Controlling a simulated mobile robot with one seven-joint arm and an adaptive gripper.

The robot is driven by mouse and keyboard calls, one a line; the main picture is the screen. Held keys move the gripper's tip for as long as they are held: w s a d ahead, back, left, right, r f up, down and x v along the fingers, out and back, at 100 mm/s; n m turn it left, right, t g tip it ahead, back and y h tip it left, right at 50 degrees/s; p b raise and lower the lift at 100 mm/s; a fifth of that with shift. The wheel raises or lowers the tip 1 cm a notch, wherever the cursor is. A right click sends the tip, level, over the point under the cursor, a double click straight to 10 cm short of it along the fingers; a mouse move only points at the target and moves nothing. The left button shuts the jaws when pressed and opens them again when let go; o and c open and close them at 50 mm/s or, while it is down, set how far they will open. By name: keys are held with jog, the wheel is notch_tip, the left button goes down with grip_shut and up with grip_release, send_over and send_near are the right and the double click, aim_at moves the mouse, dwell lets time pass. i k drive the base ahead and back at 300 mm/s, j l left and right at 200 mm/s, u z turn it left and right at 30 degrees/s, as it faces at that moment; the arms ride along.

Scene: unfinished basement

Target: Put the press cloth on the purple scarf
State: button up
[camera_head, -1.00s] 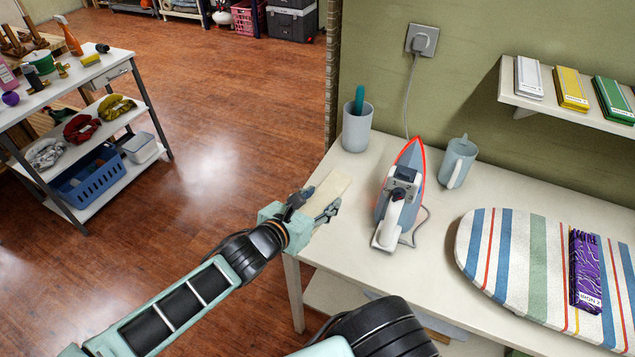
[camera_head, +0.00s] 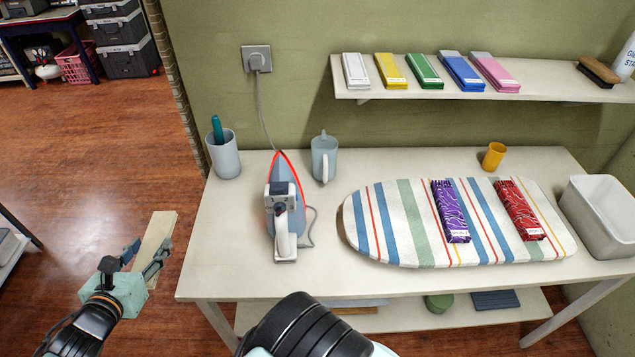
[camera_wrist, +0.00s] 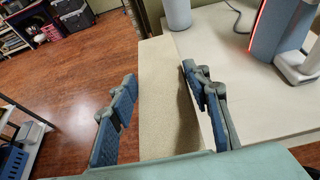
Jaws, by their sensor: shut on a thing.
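The press cloth (camera_head: 158,230) is a flat, pale beige piece. My gripper (camera_head: 147,257) is shut on it, off the table's left edge, with floor behind it in the head view. The cloth also fills the space between my fingers in the wrist view (camera_wrist: 165,85). The purple scarf (camera_head: 450,211) is a folded, patterned strip with a white label at its near end. It lies on the striped ironing board (camera_head: 405,245), well to the right of my gripper.
An iron (camera_head: 285,215) with a red-glowing edge stands on the table between my gripper and the board. A grey cup (camera_head: 224,158) and a jug (camera_head: 324,160) stand behind. A folded red scarf (camera_head: 518,211) lies right of the purple one. A shelf (camera_head: 540,85) hangs above.

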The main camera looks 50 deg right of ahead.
aim_at(451, 206)
jog(key=k+j, duration=0.2)
jog(key=k, duration=0.25)
jog(key=k+l, duration=0.15)
jog(key=k, duration=0.45)
jog(key=k+l+u, duration=0.1)
jog(key=k+l, duration=0.5)
jog(key=l, duration=0.15)
jog(key=k+l, duration=0.15)
jog(key=l, duration=0.2)
jog(key=k+l, duration=0.1)
jog(key=l, duration=0.35)
jog(key=k+l, duration=0.1)
jog(key=l, duration=0.85)
jog(key=k+u, duration=0.05)
